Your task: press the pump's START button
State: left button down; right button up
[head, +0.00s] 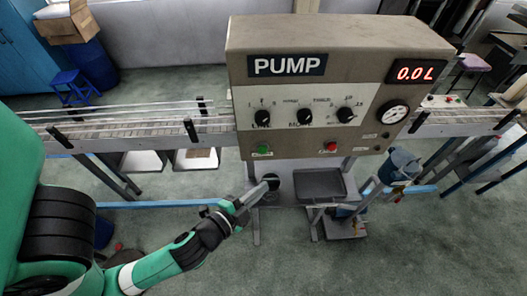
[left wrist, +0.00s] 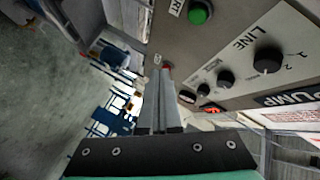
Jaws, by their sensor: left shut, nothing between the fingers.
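The pump box (head: 340,75) is a grey-brown control box with a PUMP label and a red display reading 0.0L. Its round green button (head: 264,149) sits at the lower left of the front. In the left wrist view the green button (left wrist: 199,12) is at the top, beside a label partly legible as "RT". My left gripper (head: 268,185) is shut and empty, below the green button in the head view and apart from it. Its closed fingers (left wrist: 160,78) fill the middle of the left wrist view. My right gripper is not in view.
A red button (head: 331,146) is on the same panel, right of the green one. Dark knobs (head: 304,116) and a round gauge (head: 392,112) sit above. A conveyor (head: 130,130) runs behind the box. A grey tray (head: 320,184) is below it.

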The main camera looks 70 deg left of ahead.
aim_at(263, 150)
pick_arm(q)
jog(key=w+a+p, duration=0.2)
jog(key=a+p, duration=0.4)
jog(key=a, duration=0.2)
jog(key=shift+w+a+p, duration=0.25)
jog(key=shift+p, duration=0.05)
dwell(1.9)
jog(key=shift+w+a+b, duration=0.1)
jog(key=shift+a+b, duration=0.3)
jog(key=shift+b, duration=0.1)
